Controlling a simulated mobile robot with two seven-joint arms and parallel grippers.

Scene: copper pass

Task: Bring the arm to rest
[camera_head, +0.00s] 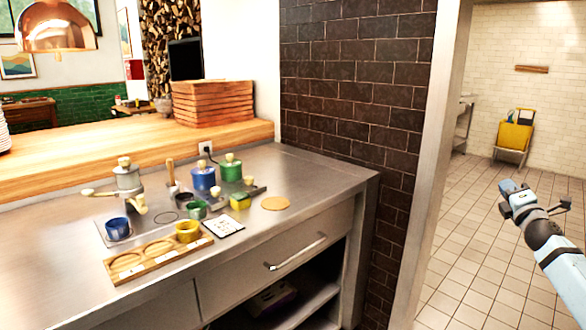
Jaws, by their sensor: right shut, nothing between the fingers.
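My right arm comes in from the lower right, light blue and black. Its gripper (506,197) is shut and empty. It is held up in the air over the tiled floor, to the right of the counter and the brick pillar. It appears to touch nothing. My left gripper is not in view.
The steel counter (320,176) holds pots, cups, a wooden tray (150,262) and a round tan mat (275,203). A dark brick pillar (350,80) and a doorway edge stand between counter and arm. A yellow cart (514,137) stands far back. Floor around the gripper is clear.

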